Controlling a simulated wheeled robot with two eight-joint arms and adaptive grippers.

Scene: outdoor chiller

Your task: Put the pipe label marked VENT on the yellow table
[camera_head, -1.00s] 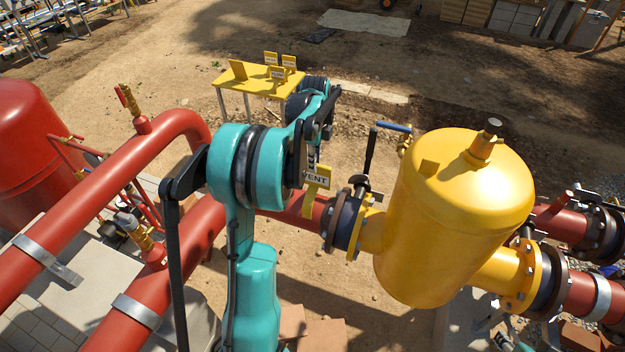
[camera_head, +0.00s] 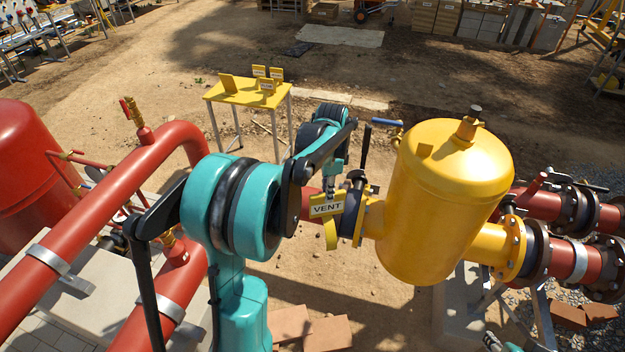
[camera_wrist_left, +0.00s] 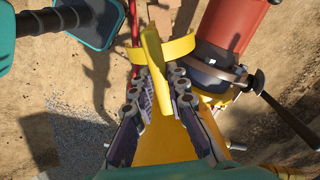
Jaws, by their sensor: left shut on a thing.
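The yellow pipe label marked VENT (camera_head: 327,207) has a white text plate and a curved yellow clip below it. My left gripper (camera_head: 336,188) is shut on it and holds it up in front of the red pipe and the yellow vessel, apart from the table. In the left wrist view, the label (camera_wrist_left: 153,60) is edge-on between the fingers of my left gripper (camera_wrist_left: 162,88). The yellow table (camera_head: 243,98) stands farther back and left of the gripper, with several yellow labels on its top. My right gripper is not in view.
A yellow vessel (camera_head: 447,215) with flanged pipes stands right of the gripper. A valve with a blue handle (camera_head: 386,122) is just behind. Red pipes (camera_head: 80,235) and a red tank (camera_head: 30,160) fill the left. Open dirt ground surrounds the table.

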